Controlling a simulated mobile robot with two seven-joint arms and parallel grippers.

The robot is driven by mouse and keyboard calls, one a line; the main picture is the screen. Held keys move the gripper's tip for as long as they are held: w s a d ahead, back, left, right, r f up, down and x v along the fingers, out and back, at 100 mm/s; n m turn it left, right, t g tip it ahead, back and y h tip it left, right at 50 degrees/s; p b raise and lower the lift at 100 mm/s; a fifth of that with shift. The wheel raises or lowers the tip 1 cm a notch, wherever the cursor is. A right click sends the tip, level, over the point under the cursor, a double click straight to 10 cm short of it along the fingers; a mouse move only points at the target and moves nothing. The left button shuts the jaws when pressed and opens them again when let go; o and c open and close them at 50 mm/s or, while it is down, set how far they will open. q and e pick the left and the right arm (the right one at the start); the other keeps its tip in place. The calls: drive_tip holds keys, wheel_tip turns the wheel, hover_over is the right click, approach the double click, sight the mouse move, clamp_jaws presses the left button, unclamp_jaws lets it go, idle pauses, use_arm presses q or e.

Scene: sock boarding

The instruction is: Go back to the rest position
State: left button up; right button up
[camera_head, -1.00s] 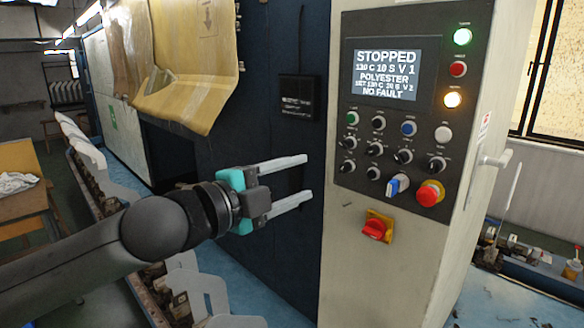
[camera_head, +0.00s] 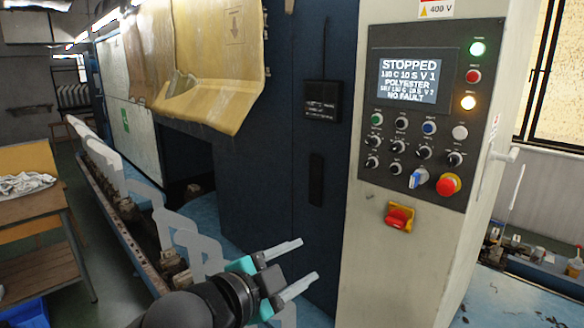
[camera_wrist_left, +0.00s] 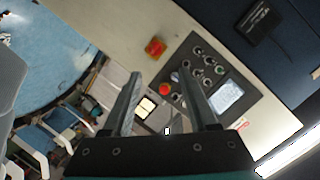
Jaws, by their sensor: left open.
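My left gripper (camera_head: 308,262) is low in the middle of the head view, in front of the dark machine side. Its two pale fingers are apart, with nothing between them. It is apart from the control panel (camera_head: 412,115), which is up and to its right. In the left wrist view the open fingers (camera_wrist_left: 165,95) point toward the panel, which appears tilted there, with its screen (camera_wrist_left: 226,96) and red button (camera_wrist_left: 164,89). The panel screen (camera_head: 408,80) reads STOPPED, POLYESTER, NO FAULT. My right gripper is not in view.
A red switch on a yellow plate (camera_head: 399,216) sits below the panel. A row of pale sock boards (camera_head: 150,195) runs along the machine at left. A table with cloth (camera_head: 30,205) stands far left. Yellowish sheets (camera_head: 215,60) hang above the machine's opening.

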use_arm(q)
drive_tip(key=s+a+f+n+g+y, duration=0.25)
drive_tip(key=s+a+f+n, duration=0.2)
drive_tip(key=f, duration=0.35)
drive_tip(key=s+a+f+n+g+y, duration=0.1)
drive_tip(key=s+a+f+n+y, duration=0.3)
drive_tip(key=f, duration=0.4)
drive_tip(key=s+a+f+n+g+y, duration=0.1)
drive_tip(key=s+a+f+n+g, duration=0.3)
drive_tip(key=s, duration=0.4)
drive_tip(key=s+a+f+n+g+y, duration=0.1)
drive_tip(key=s+a+f+n+y, duration=0.25)
drive_tip(key=s, duration=0.55)
wheel_tip(320, 180, down, 34)
drive_tip(key=s+m+g+h+b, duration=0.1)
drive_tip(key=g+h+b, duration=0.1)
drive_tip(key=b, duration=0.8)
drive_tip(key=s+a+f+b, duration=0.1)
drive_tip(key=s+f+b, duration=0.3)
drive_tip(key=s+f, duration=0.4)
drive_tip(key=s+a+f+b, duration=0.2)
drive_tip(key=s+f+b, duration=0.2)
drive_tip(key=f, duration=1)
drive_tip(key=s, duration=0.3)
drive_tip(key=shift+s+a+g, duration=0.25)
drive_tip(key=shift+s+g, duration=0.1)
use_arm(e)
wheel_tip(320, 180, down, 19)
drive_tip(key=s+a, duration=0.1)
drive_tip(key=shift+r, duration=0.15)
